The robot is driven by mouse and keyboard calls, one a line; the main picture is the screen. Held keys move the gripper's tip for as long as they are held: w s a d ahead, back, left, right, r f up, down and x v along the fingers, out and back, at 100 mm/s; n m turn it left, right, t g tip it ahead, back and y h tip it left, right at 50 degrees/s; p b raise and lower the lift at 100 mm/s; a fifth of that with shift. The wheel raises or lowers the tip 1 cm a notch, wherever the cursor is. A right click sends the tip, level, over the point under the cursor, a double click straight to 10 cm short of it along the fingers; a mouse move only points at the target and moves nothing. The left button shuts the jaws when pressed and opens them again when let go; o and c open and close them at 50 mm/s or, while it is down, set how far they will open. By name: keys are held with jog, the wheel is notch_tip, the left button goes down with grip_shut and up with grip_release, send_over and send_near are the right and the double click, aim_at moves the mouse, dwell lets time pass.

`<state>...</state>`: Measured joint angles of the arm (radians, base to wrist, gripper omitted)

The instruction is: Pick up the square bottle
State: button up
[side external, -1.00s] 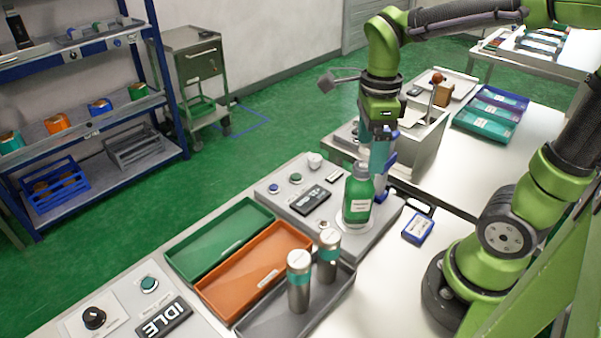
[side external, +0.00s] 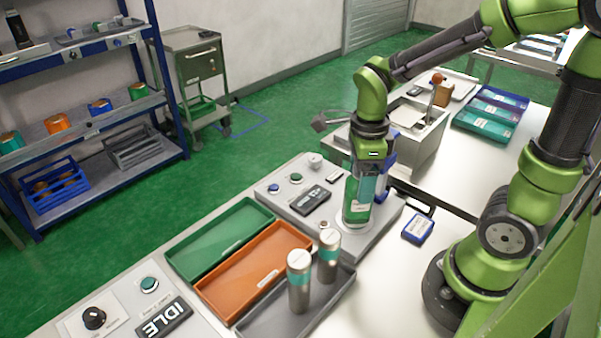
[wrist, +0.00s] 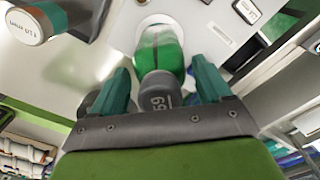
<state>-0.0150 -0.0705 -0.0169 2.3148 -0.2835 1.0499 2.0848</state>
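The green bottle (side external: 356,212), with a white label, stands upright in a pale round seat on the grey applicator panel (side external: 310,180). I cannot tell whether its body is square. My gripper (side external: 371,184) points down over it in the side external view, its fingers hiding much of the bottle's upper part. In the wrist view the bottle's green body (wrist: 160,50) and dark grey cap (wrist: 160,97), marked 59, lie between the two teal fingers of my gripper (wrist: 160,66). The fingers are apart, with a gap visible on both sides of the bottle.
Two silver cylinders (side external: 299,281) with teal bands stand in a grey tray (side external: 262,320), left of the bottle. An orange tray (side external: 245,275) and a green tray (side external: 218,240) lie beyond. A blue box (side external: 417,228) lies right of the panel. A metal bin (side external: 430,140) stands behind.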

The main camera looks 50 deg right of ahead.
grip_shut()
dwell(0.3)
